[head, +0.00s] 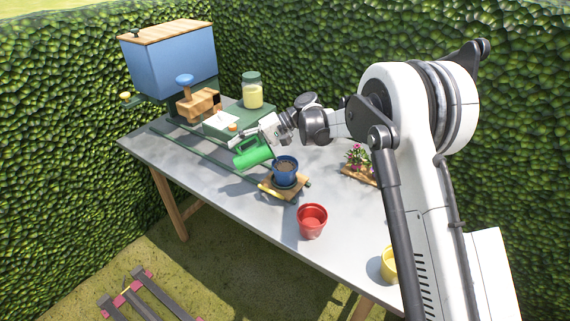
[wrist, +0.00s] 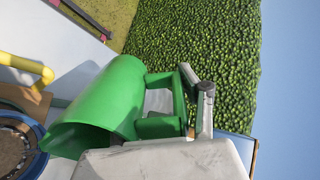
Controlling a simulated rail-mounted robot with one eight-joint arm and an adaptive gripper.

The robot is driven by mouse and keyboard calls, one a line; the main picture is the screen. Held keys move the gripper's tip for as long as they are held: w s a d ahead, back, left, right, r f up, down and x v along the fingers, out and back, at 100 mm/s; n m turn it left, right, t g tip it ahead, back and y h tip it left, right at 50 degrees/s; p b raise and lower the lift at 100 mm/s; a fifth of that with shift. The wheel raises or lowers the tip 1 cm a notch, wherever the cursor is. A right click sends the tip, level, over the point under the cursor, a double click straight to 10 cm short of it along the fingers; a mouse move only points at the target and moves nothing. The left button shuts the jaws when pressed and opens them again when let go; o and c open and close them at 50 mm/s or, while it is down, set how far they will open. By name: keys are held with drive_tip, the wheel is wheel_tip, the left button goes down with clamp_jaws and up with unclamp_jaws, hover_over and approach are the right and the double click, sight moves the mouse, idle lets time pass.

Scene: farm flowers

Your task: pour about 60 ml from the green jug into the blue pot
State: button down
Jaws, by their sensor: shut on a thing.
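The green jug (head: 251,152) is held tilted just left of and above the blue pot (head: 286,171) in the head view. My gripper (head: 264,131) is shut on the jug's handle. In the wrist view the jug (wrist: 105,100) lies well over, its mouth toward the blue pot (wrist: 35,165) at the lower left. The blue pot stands upright on a small wooden stand (head: 293,190) and has brown soil in it. A thin bluish streak shows between the jug's mouth and the pot. I cannot tell how much liquid is in the jug.
A red pot (head: 312,221) stands at the table's front edge, a yellow pot (head: 390,264) farther right. A flower tray (head: 360,174) is right of the blue pot. A blue hopper (head: 172,65) and a jar (head: 252,92) stand at the back left.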

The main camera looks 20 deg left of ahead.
sight(237, 161)
drive_tip(key=shift+w+d+r+g+y, duration=0.2)
drive_tip(key=shift+r+g+y, duration=0.1)
drive_tip(key=shift+r, duration=0.15)
idle(1.0)
drive_tip(key=shift+w+d+r+g+y+b, duration=0.15)
drive_tip(key=shift+w+d+r+y+b, duration=0.1)
drive_tip(key=shift+d+b, duration=0.15)
drive_tip(key=shift+w+d+r+g+y+b, duration=0.2)
drive_tip(key=shift+d+r+y+b, duration=0.1)
drive_tip(key=shift+d, duration=0.15)
idle(0.5)
